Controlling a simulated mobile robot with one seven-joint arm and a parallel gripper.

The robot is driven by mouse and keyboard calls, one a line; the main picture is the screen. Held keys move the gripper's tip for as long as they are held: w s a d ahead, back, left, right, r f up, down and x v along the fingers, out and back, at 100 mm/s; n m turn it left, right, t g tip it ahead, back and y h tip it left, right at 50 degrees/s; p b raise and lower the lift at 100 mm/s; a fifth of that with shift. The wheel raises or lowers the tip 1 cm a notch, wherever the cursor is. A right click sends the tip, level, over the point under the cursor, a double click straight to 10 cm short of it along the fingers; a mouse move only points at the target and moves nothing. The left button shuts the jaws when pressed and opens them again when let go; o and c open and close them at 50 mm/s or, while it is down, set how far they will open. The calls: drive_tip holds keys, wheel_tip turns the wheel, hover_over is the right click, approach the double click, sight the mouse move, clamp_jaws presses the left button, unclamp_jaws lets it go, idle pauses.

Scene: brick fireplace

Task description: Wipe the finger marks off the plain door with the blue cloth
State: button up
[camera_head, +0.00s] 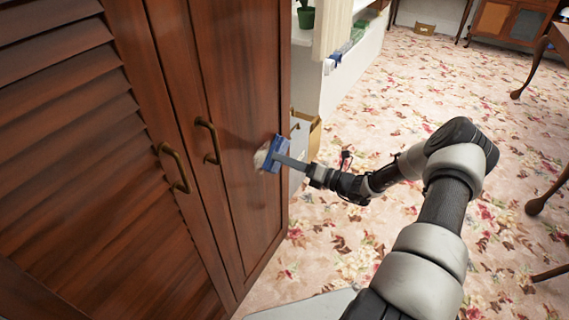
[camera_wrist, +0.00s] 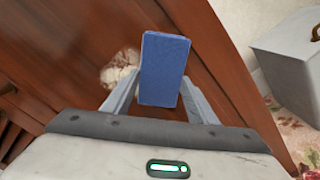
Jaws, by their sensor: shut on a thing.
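The plain door (camera_head: 235,75) is a dark reddish-brown wooden panel with a brass handle (camera_head: 208,141), right of a louvred door (camera_head: 65,130). My gripper (camera_head: 281,160) is shut on the blue cloth (camera_head: 272,152), a block-shaped pad, at the plain door's lower right part. The cloth (camera_wrist: 165,70) stands between the two fingers in the wrist view. A pale smudge of finger marks (camera_wrist: 122,72) shows on the door just left of the cloth; it also shows in the head view (camera_head: 261,157). I cannot tell whether the cloth touches the door.
A grey box (camera_wrist: 290,65) stands on the floor right of the door. A white shelf unit (camera_head: 345,70) with a plant pot (camera_head: 306,17) is behind the cabinet. The flowered carpet (camera_head: 400,90) is mostly clear; wooden table legs (camera_head: 545,190) stand at the right.

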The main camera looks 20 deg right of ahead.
sight(273, 166)
drive_tip(key=shift+s+a+r+p, duration=0.2)
drive_tip(key=shift+s+a+p, duration=0.4)
drive_tip(key=shift+a+p, duration=0.25)
drive_tip(key=shift+s+a, duration=0.6)
drive_tip(key=shift+a, duration=0.25)
drive_tip(key=shift+s+a+p, duration=0.7)
drive_tip(key=shift+a+p, duration=0.05)
drive_tip(key=shift+p, duration=0.2)
drive_tip(key=shift+s+a+p, duration=1.3)
drive_tip(key=shift+s+a, duration=0.4)
drive_tip(key=shift+s, duration=0.2)
drive_tip(key=shift+d+r+p, duration=0.25)
drive_tip(key=shift+r+p, duration=0.85)
drive_tip(key=shift+r, duration=0.15)
drive_tip(key=shift+w+d+f+b, duration=0.2)
drive_tip(key=shift+w+d+b, duration=0.45)
drive_tip(key=shift+w+d, duration=0.2)
drive_tip(key=shift+w, duration=0.05)
drive_tip(key=shift+w+d+r+b, duration=0.1)
drive_tip(key=shift+w+d+b, duration=0.95)
drive_tip(key=shift+w+d, duration=0.7)
drive_tip(key=shift+w+d+b, duration=0.9)
drive_tip(key=shift+w+d, duration=0.25)
drive_tip(key=shift+w, duration=0.1)
